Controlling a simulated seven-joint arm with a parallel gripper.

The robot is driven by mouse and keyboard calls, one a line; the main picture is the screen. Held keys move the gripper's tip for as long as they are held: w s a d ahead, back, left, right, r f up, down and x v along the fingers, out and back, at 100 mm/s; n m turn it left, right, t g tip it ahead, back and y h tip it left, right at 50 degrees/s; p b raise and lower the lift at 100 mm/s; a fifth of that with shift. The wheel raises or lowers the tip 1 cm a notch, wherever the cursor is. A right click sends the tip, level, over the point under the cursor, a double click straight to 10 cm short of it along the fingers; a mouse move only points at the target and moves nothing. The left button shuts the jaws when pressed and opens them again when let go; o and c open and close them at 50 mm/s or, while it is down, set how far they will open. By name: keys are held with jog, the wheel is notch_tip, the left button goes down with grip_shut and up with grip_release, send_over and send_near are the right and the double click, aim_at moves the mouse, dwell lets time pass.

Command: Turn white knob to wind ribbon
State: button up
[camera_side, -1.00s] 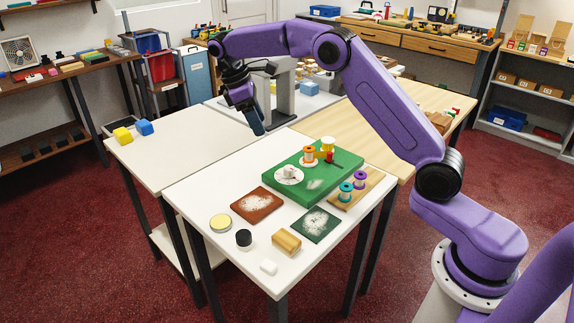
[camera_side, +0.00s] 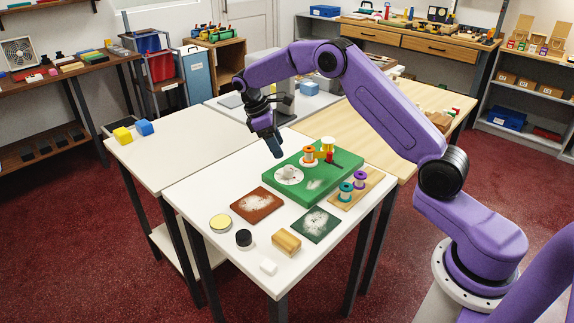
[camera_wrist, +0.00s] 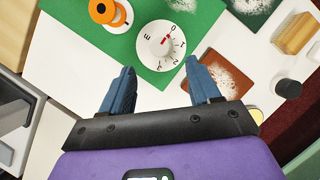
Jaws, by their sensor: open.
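The white knob (camera_wrist: 168,40) shows in the wrist view as a round dial with dark marks and a small red mark, on the green board (camera_wrist: 207,15). In the side view the dial (camera_side: 289,175) lies at the left part of the green board (camera_side: 300,191). An orange-topped spool (camera_wrist: 103,11) stands on the board beside the dial; it also shows in the side view (camera_side: 309,154). My gripper (camera_wrist: 164,76) is open and empty, its blue fingers apart. In the side view my gripper (camera_side: 277,153) hangs above the table, just left of the board and near the dial.
A red post (camera_side: 329,157) and a yellow spool (camera_side: 327,145) stand behind the dial. A wooden rack (camera_side: 352,195) holds teal and purple spools. Brown (camera_side: 257,204) and dark green (camera_side: 316,225) swatches, a wooden block (camera_side: 287,241) and a black-topped jar (camera_side: 244,239) lie in front.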

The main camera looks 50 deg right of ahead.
aim_at(289, 168)
jog(key=x, duration=0.8)
jog(key=shift+f, duration=0.15)
jog(key=c, duration=1)
